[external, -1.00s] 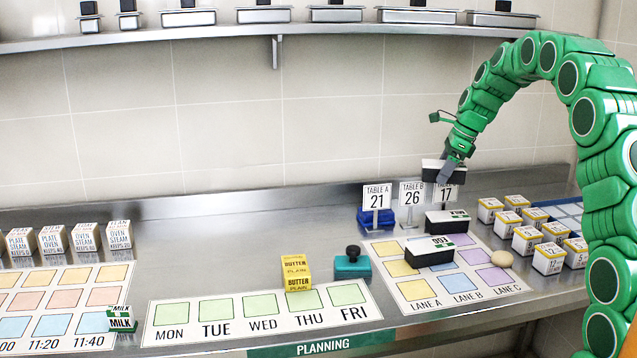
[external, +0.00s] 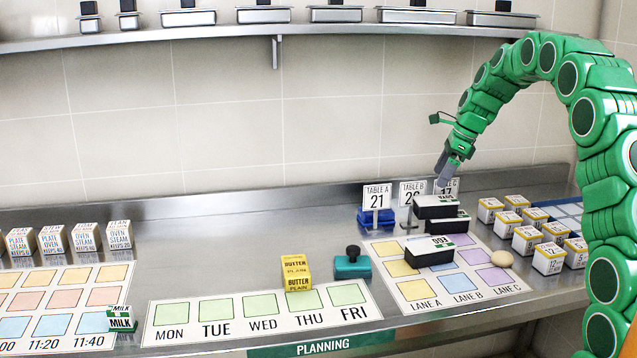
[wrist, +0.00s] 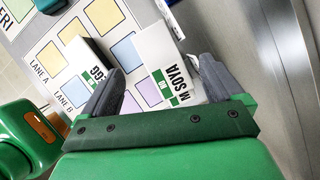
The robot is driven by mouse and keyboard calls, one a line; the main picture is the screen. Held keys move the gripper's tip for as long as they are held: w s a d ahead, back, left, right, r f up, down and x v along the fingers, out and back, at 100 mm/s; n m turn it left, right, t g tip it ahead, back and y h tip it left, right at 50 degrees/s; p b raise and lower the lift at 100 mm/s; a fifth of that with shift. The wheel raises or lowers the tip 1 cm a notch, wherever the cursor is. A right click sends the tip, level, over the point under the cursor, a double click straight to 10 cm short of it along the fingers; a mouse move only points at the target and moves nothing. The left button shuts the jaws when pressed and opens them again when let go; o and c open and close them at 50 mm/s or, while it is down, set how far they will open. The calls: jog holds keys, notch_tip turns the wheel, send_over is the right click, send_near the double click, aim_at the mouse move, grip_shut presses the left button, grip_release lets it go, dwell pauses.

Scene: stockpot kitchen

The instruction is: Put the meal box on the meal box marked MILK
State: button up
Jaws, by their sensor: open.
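A meal box with a white top and dark sides (external: 436,207) sits on another dark-sided meal box (external: 450,225), whose MILK lettering is now covered. The upper box looks set slightly left of the lower one; their exact contact is hard to see. My gripper (external: 441,182) is open just above the upper box. In the wrist view my gripper (wrist: 160,74) has its fingers apart, with the upper box, lettered M SOYA (wrist: 165,62), showing between and beyond them.
A box marked EGG (external: 428,251) stands on the lane mat (external: 415,290), left of the stack. Table number signs (external: 377,197) stand behind it. A round tan object (external: 502,259) and several small boxes (external: 527,238) are to the right.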

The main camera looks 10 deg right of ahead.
jog(key=v, duration=1.2)
jog(key=s+a+r+n+g, duration=0.1)
jog(key=s+a+n, duration=0.1)
jog(key=s, duration=0.3)
jog(key=s+a+r+n, duration=0.1)
jog(key=s+n, duration=0.2)
jog(key=s, duration=0.2)
jog(key=s+f+n+g+h, duration=0.1)
jog(key=s+n, duration=0.5)
jog(key=s, duration=0.7)
jog(key=s+a+f+n+h, duration=0.1)
jog(key=s+f+n, duration=0.3)
jog(key=s, duration=0.9)
jog(key=s+a+f+n+g+h, duration=0.1)
jog(key=s+n, duration=0.6)
jog(key=s, duration=0.7)
jog(key=shift+f+n+g+h, duration=0.3)
jog(key=shift+f+h, duration=0.3)
jog(key=shift+f, duration=0.4)
jog(key=shift+o, duration=0.3)
